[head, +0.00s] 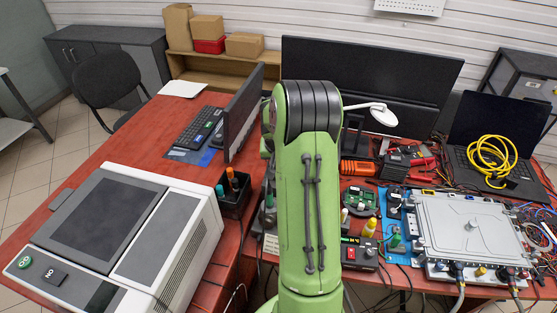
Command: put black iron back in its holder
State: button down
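My green arm (310,200) stands upright in the middle of the head view and hides part of the bench behind it. My gripper is not in view. I cannot make out a black iron for certain; it may be hidden behind my arm or lost among the dark tools. A black station box (360,253) with a red switch and a small display stands just right of my arm. A black open box (235,190) left of my arm holds upright tools with orange and green handles. I cannot tell which of these, if either, is the iron's holder.
A large white machine (125,243) fills the left front. A grey metal enclosure (470,228) stands on a blue mat at right, with cables around it. A laptop (497,145) bears a yellow coiled cable. Monitors stand behind. Bare red bench (130,150) shows at back left.

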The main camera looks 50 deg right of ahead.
dwell(0.3)
jog(key=shift+c, duration=1.8)
grip_release()
jog(key=shift+p+v, duration=1.45)
jog(key=shift+v, duration=1.3)
notch_tip(320, 180, up, 6)
jog(key=p, duration=0.4)
